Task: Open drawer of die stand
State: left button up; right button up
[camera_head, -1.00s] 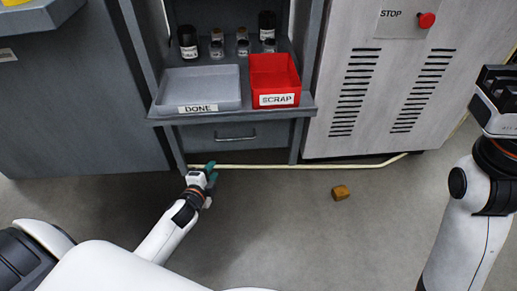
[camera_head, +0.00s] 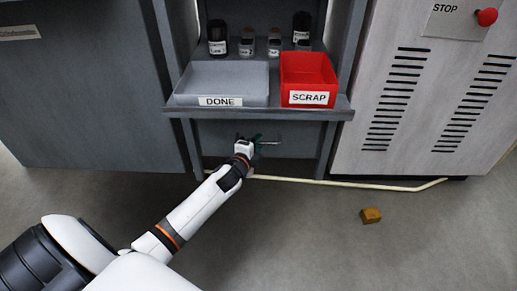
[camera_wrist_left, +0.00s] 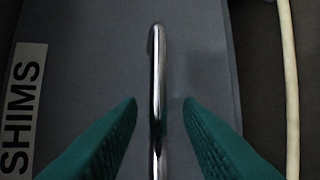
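The die stand (camera_head: 182,112) is a grey frame with a shelf, and its drawer (camera_head: 219,131) sits below the shelf. The drawer looks shut. Its metal bar handle (camera_head: 273,143) shows just right of my left gripper (camera_head: 257,144), which is at the drawer front. In the left wrist view, the handle (camera_wrist_left: 158,90) runs between the two teal fingers of my left gripper (camera_wrist_left: 160,105), with a gap on both sides. The gripper is open. A "SHIMS" label (camera_wrist_left: 22,108) is on the drawer front. My right gripper is out of view.
On the shelf are a grey "DONE" tray (camera_head: 220,101) and a red "SCRAP" bin (camera_head: 308,99), with several jars behind. A grey cabinet with a red stop button (camera_head: 487,17) stands right. A pale hose (camera_head: 330,182) and brown block (camera_head: 371,215) lie on open floor.

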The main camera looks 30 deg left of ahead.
pick_arm(q)
jog(key=shift+w+a+f, duration=0.1)
jog(key=shift+w, duration=0.5)
grip_shut()
jog(key=shift+s, duration=0.1)
